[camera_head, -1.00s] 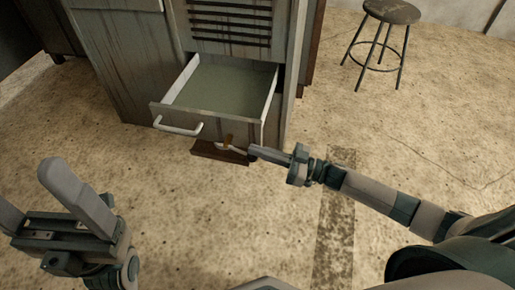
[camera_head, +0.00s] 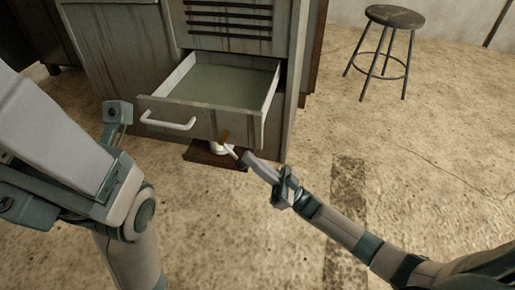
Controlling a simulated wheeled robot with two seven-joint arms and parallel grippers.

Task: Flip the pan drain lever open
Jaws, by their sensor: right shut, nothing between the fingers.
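The grey pan drawer (camera_head: 192,121) is pulled out of the cabinet, with a white handle on its front. Below its front edge is a white drain fitting (camera_head: 217,149) with a small orange-brown lever tab (camera_head: 224,136) that stands up at a slant. My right gripper (camera_head: 243,154) is shut and empty, its tips beside the fitting on the right. I cannot tell if they touch it. My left gripper (camera_head: 62,150) is large and close to the camera at the left.
A dark brown block (camera_head: 205,158) sits under the fitting. The cabinet (camera_head: 118,58) with a slatted vent stands behind the drawer. A round stool (camera_head: 394,17) stands at the back right. The floor in front and to the right is clear.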

